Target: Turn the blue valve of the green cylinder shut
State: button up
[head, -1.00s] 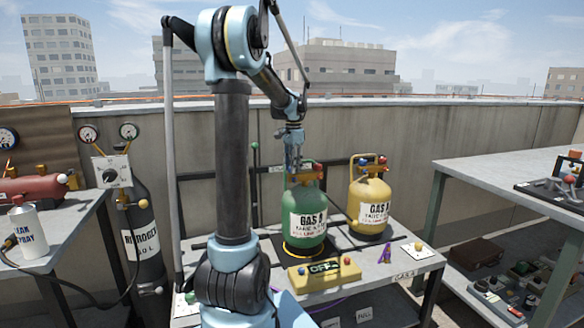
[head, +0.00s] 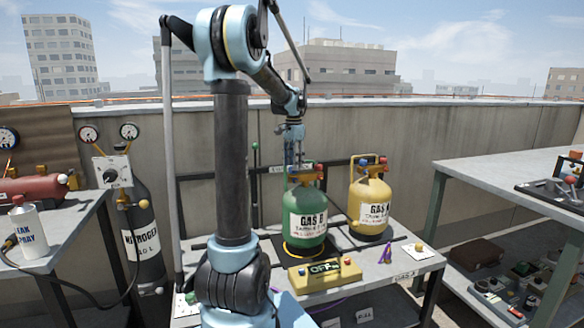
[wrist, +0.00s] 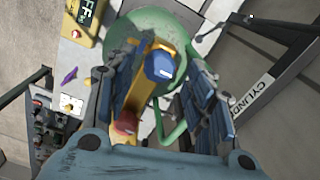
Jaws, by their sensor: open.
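The green cylinder (head: 304,222) stands upright on the bench, with a yellow valve block on top. In the wrist view its green body (wrist: 150,22) lies below my gripper. The blue valve (wrist: 160,66) shows between the two fingers, with a gap on each side. A red knob (wrist: 125,123) sits at the other end of the yellow block. My gripper (head: 293,160) points down just above the cylinder's top; it also shows in the wrist view (wrist: 158,82), open and empty. In the head view my fingers partly hide the valve area.
A yellow cylinder (head: 371,208) stands close on the right. A yellow box with an OFF display (head: 324,275) lies in front. The green cylinder's handle (wrist: 180,128) curves near the right finger. A nitrogen cylinder (head: 145,235) stands left; a second bench (head: 520,190) stands right.

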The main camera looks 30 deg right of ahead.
notch_tip(320, 180, up, 10)
jog(key=shift+r, duration=0.15)
dwell(0.3)
dwell(0.4)
